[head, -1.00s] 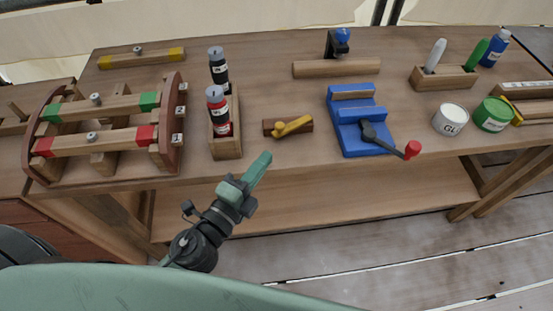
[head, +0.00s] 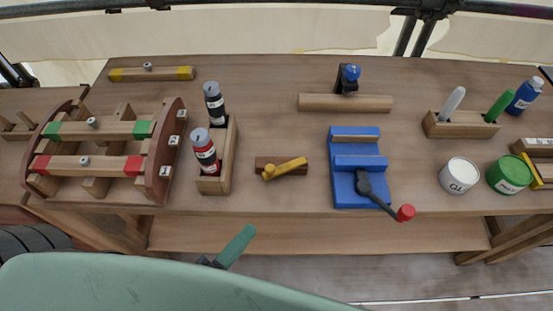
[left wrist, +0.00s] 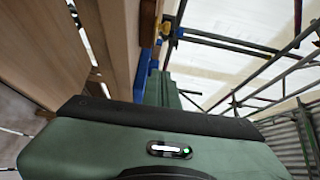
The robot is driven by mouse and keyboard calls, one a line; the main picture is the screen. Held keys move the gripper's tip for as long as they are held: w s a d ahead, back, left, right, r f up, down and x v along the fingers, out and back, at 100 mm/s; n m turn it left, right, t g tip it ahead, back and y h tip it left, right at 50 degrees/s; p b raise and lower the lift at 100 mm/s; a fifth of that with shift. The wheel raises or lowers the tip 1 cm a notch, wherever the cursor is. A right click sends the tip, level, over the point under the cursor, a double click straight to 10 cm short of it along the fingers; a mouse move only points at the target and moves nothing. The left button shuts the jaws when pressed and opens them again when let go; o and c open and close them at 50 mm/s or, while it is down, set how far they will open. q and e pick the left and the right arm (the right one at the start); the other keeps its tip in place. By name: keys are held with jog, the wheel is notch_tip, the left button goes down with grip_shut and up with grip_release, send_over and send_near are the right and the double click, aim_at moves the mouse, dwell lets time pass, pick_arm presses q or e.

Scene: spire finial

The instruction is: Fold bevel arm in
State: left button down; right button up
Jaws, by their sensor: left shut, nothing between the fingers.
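The bevel lies on the bench, left of the blue vise. It has a dark wooden stock (head: 297,171) and a yellow arm (head: 287,167) with a round yellow knob near its left end. The arm lies over the stock at a shallow angle, its right end pointing toward the back. My left gripper (head: 245,236) is shut and empty, in front of the bench's front edge, nearer than the bevel and left of it. My right gripper is not in view.
A wooden holder (head: 230,165) with two bottles stands left of the bevel. The blue vise (head: 343,190) has a dark handle with a red knob (head: 405,212) overhanging the front edge. A wooden rack (head: 165,150) is at far left. Bare bench surrounds the bevel.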

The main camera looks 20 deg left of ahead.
pick_arm(q)
jog(key=p, duration=0.3)
send_near(270, 173)
jog(key=w+d, duration=0.4)
jog(key=shift+w+d+f, duration=0.1)
jog(key=shift+w, duration=0.3)
jog(key=shift+w+a+f, duration=0.1)
jog(key=shift+w+a, duration=0.25)
jog(key=shift+w, duration=0.2)
jog(key=shift+w+a+m+h, duration=0.5)
jog(key=shift+a+h, duration=0.1)
jog(key=shift+h, duration=0.1)
jog(key=shift+w+a+p, duration=0.7)
jog(key=shift+w+a, duration=0.1)
jog(key=shift+a, duration=0.15)
jog(key=shift+w+a, duration=0.2)
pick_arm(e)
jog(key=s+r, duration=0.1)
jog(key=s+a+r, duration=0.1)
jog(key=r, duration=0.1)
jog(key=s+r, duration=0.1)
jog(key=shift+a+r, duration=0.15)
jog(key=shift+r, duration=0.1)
pick_arm(q)
jog(key=shift+s+f, duration=0.1)
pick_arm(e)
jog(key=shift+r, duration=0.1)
